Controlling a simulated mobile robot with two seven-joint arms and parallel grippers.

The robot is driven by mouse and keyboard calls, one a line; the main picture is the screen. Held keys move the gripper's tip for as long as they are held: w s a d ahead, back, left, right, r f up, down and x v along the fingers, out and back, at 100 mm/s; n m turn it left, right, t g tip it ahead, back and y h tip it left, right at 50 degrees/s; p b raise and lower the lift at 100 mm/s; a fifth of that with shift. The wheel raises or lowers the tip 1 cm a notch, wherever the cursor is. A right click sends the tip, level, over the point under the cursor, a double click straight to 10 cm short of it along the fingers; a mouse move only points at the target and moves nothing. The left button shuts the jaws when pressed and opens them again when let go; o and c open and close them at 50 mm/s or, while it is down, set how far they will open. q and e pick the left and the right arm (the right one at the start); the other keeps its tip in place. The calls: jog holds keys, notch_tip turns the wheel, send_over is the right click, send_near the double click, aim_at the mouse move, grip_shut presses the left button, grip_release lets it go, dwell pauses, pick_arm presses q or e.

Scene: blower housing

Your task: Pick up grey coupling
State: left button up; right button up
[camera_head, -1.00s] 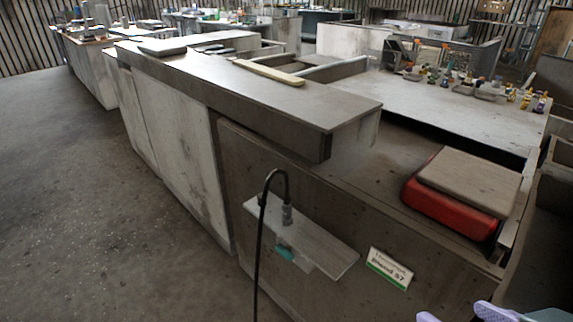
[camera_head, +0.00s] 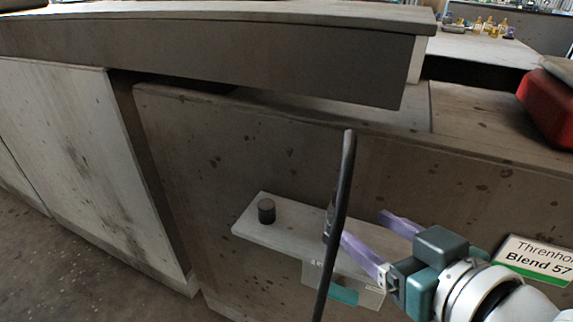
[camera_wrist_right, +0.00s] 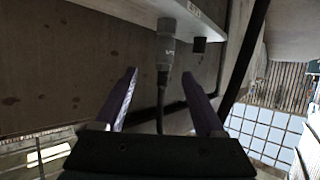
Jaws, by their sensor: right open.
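The grey coupling (camera_wrist_right: 167,47) is on the end of a black hose and stands at the pale wall shelf (camera_head: 262,237). In the head view the coupling (camera_head: 330,222) is narrow and partly hidden by the hose (camera_head: 337,210). My right gripper (camera_head: 364,228) has purple fingers and is open beside the hose, just right of the coupling. In the right wrist view the coupling and its hose show beyond and between the two open fingertips (camera_wrist_right: 159,74), with nothing gripped. My left gripper is out of view.
A short dark cylinder (camera_head: 266,211) stands on the shelf's left part. A box with a teal part (camera_head: 343,294) hangs under the shelf. A label sign (camera_head: 537,260) is at right. A thick counter slab (camera_head: 210,50) overhangs above. A red box (camera_head: 549,108) lies at upper right.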

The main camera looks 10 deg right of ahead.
aim_at(342, 217)
jog(key=shift+x, duration=1)
jog(key=x, duration=0.1)
jog(key=b+x, duration=0.1)
jog(key=x, duration=0.1)
jog(key=b+x, duration=0.1)
jog(key=shift+w+a+f, duration=0.1)
jog(key=shift+a+f, duration=0.15)
jog(key=shift+a, duration=0.1)
jog(key=shift+w+a+f+b, duration=0.1)
jog(key=shift+w+b, duration=0.2)
jog(key=shift+w, duration=0.2)
grip_shut()
